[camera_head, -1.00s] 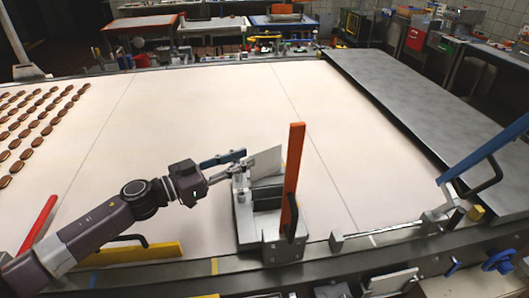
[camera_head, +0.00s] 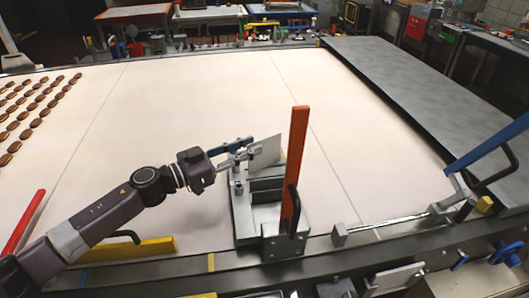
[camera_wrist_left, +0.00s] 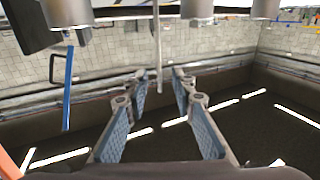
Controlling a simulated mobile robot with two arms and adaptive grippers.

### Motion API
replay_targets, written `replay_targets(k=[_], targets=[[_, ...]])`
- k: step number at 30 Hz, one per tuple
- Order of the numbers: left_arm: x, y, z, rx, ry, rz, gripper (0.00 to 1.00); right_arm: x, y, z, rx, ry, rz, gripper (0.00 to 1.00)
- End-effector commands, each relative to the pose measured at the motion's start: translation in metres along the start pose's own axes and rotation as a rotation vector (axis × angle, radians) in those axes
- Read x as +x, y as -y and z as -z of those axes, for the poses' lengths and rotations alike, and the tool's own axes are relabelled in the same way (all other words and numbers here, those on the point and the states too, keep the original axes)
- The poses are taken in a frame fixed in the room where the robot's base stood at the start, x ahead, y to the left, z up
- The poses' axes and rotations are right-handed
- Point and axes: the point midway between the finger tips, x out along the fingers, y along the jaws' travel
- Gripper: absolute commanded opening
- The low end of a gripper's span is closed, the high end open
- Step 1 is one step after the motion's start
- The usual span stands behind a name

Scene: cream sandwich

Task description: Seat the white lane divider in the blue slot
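The white lane divider (camera_head: 267,151) is a thin pale plate, standing upright and slightly tilted at the top of the grey metal fixture (camera_head: 243,218). In the left wrist view a thin light strip (camera_wrist_left: 158,45), probably the divider edge-on, lies between the fingertips. My left gripper (camera_head: 249,148) is open, with its fingers at the divider's left edge and a gap on each side of the strip in the wrist view (camera_wrist_left: 159,78). I cannot make out a blue slot. My right gripper is not in view.
An orange upright lever (camera_head: 295,165) stands just right of the divider. A blue lever (camera_head: 487,143) leans at the far right. Brown cookies (camera_head: 38,110) lie in rows at left on the broad pale belt (camera_head: 190,105). A red bar (camera_head: 24,222) and yellow bar (camera_head: 130,250) line its near edge.

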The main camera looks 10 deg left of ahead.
Motion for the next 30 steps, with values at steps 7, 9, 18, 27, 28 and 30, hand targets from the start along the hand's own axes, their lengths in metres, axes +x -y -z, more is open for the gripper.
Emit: replay_targets(k=[7,9,18,27,28,30], targets=[[0.034,0.0,0.007,-0.002,-0.003,0.0,0.24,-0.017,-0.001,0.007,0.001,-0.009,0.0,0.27],[0.043,0.001,0.005,-0.002,-0.002,0.001,0.24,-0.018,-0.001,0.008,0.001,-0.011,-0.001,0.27],[0.053,0.001,0.002,0.0,0.001,0.001,0.24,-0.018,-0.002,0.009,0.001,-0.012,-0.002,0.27],[0.053,0.001,0.002,0.0,0.001,0.001,0.0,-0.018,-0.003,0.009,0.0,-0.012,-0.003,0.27],[0.053,0.001,0.002,0.0,0.001,0.001,0.0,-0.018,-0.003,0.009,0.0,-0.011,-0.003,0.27],[0.053,0.001,0.002,0.0,0.001,0.001,0.0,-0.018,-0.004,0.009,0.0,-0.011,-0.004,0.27]])
